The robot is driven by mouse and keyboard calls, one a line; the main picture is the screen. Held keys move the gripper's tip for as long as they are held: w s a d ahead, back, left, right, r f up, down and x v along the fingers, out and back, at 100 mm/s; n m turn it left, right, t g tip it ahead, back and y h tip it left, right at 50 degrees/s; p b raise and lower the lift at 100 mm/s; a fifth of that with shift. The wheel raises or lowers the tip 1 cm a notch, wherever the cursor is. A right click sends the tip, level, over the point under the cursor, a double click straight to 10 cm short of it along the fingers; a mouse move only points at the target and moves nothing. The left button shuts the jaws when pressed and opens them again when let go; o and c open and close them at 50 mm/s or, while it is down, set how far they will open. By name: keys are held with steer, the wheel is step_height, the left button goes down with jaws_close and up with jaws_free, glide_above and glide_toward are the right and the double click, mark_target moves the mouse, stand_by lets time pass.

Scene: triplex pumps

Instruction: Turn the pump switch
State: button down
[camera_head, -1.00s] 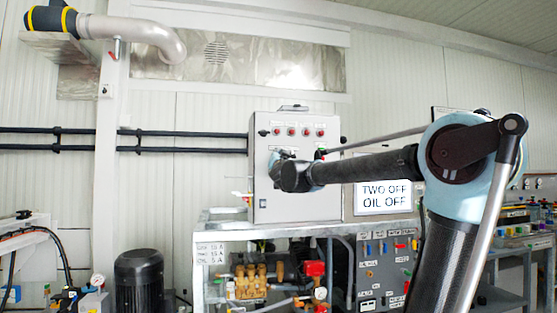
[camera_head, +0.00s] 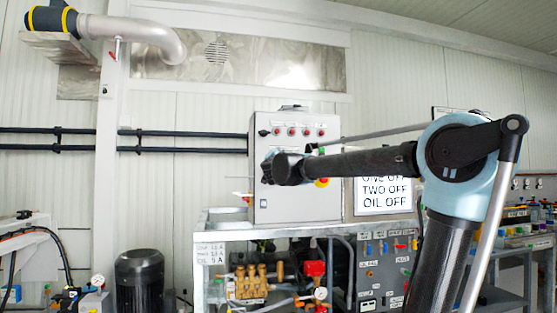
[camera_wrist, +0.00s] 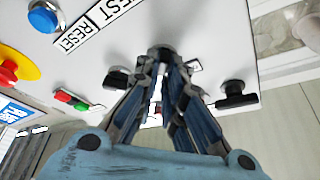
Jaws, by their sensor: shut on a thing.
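The grey control box (camera_head: 300,207) stands on a metal frame, with a row of red lamps along its top. My gripper (camera_head: 268,167) is in front of the box's left side and hides part of its face. In the wrist view, my gripper (camera_wrist: 161,60) has its fingers drawn together at a black rotary switch (camera_wrist: 163,50) on the white panel. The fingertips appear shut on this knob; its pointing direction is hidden. Other black switches sit to the left (camera_wrist: 118,80) and right (camera_wrist: 236,97) of it.
A blue button (camera_wrist: 43,17), a red emergency stop on yellow (camera_wrist: 8,72) and red and green buttons (camera_wrist: 70,99) are on the panel nearby. A sign (camera_head: 383,198) reading off states stands right of the box. A brass pump (camera_head: 250,280) is below.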

steer(key=shift+d, duration=0.15)
steer(key=c, duration=1.7)
jaws_free()
steer(key=v, duration=1.2)
steer(key=shift+w+f, duration=0.1)
steer(key=shift+f, duration=0.05)
